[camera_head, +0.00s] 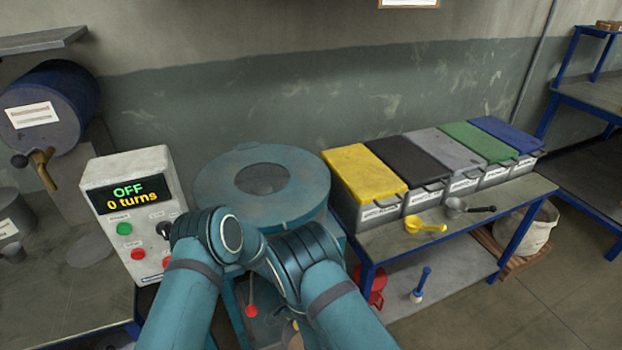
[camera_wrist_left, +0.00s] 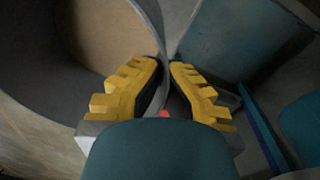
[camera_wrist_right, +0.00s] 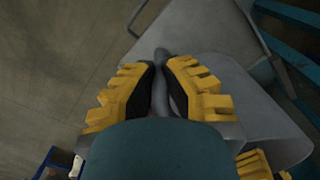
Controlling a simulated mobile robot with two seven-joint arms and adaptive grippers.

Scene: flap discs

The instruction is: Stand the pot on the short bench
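The pot is a wide, round grey vessel with a tan inside; its curved wall (camera_wrist_left: 150,22) fills the upper left of the left wrist view. My left gripper (camera_wrist_left: 164,68) is closed on that wall, one finger on each side. My right gripper (camera_wrist_right: 162,62) is closed on a thin grey part, apparently of the pot. In the head view my arms hide both grippers and most of the pot.
A teal machine (camera_head: 262,205) with a round top stands behind my arms. The control box (camera_head: 130,215) reads OFF, 0 turns. Several lidded bins (camera_head: 380,215), a yellow scoop (camera_head: 425,226) and a grey scoop (camera_head: 465,208) occupy the right bench. A white bucket (camera_head: 530,228) stands beyond.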

